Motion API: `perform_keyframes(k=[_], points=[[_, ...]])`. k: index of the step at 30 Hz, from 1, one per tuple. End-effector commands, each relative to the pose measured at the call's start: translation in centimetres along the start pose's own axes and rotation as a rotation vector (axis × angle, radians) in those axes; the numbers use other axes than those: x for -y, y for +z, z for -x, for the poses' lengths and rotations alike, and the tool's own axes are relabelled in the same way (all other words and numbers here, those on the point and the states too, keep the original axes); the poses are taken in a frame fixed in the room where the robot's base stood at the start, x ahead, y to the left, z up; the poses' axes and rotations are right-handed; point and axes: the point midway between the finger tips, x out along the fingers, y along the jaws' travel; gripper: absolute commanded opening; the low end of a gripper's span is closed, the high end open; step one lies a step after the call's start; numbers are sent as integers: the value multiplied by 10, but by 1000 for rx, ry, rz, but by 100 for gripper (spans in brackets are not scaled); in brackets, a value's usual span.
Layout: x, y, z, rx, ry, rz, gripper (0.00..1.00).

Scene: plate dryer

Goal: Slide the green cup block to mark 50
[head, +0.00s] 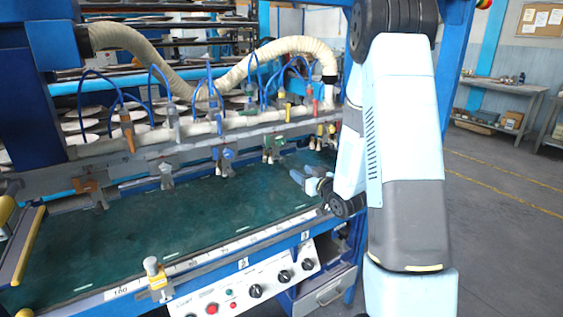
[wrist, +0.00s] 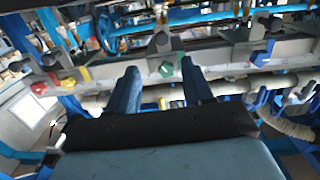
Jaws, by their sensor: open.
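The green cup block (head: 270,145) hangs on the long grey rail (head: 200,150), between a blue block and the yellow and red blocks at the right end. In the wrist view the green block (wrist: 167,70) shows small between my two fingers, beyond their tips. My gripper (head: 305,179) is open and empty over the right part of the green bed, below and to the right of the green block, apart from it. Its fingers also show in the wrist view (wrist: 160,72). A number scale (head: 200,260) runs along the bed's front edge; 100 is at its left end, and I cannot make out mark 50.
Blue tubes and a beige hose (head: 140,48) loop above. The green bed (head: 170,235) is clear.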

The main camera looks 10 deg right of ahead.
Motion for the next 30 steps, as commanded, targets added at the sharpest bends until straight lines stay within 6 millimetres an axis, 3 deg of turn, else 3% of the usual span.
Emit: perform_keyframes(k=[7,11,30], points=[[1,9,-1,-46,-21,-22,51],[1,8,-12,-48,-22,-22,51],[4,4,-116,-45,-22,-23,51]])
